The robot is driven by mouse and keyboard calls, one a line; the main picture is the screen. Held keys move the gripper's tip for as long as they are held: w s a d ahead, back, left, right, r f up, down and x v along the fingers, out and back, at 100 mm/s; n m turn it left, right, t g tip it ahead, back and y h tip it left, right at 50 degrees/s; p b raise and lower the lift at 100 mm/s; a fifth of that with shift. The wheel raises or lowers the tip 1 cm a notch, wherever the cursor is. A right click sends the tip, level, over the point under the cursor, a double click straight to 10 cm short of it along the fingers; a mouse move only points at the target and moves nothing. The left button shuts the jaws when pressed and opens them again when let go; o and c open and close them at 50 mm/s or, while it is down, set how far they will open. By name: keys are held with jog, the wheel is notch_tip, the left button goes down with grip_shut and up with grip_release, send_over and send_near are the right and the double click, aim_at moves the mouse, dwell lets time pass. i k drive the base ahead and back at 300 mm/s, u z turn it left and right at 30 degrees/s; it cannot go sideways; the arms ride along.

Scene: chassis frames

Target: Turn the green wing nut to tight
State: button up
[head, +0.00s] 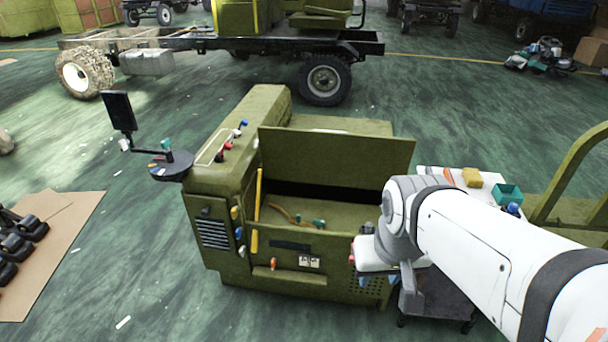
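An olive-green machine cabinet (222,262) stands in the middle with its top lid (335,160) raised. Small teal-green pieces (318,223) show inside the open bay, beside an orange-brown hose (282,211). Another small teal-green piece (166,144) stands on a round dark tray (178,165) at the left. I cannot tell at this size which is the green wing nut, or how tight it is. My white arm reaches in from the right and ends over the cabinet's right side. My gripper's fingers cannot be made out, and the arm hides that corner.
Coloured knobs (228,146) sit on the cabinet's left top. A yellow bar (258,190) stands at the bay's left. A cart behind my arm carries a yellow block (472,178) and a teal box (508,194). A dark screen (119,111) rises left.

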aim_at(320, 223)
jog(key=z, duration=0.05)
jog(key=i, duration=1)
jog(key=z, duration=0.9)
jog(key=k, duration=1.3)
jog(key=u, duration=1)
jog(key=i, duration=1)
jog(key=u, duration=0.05)
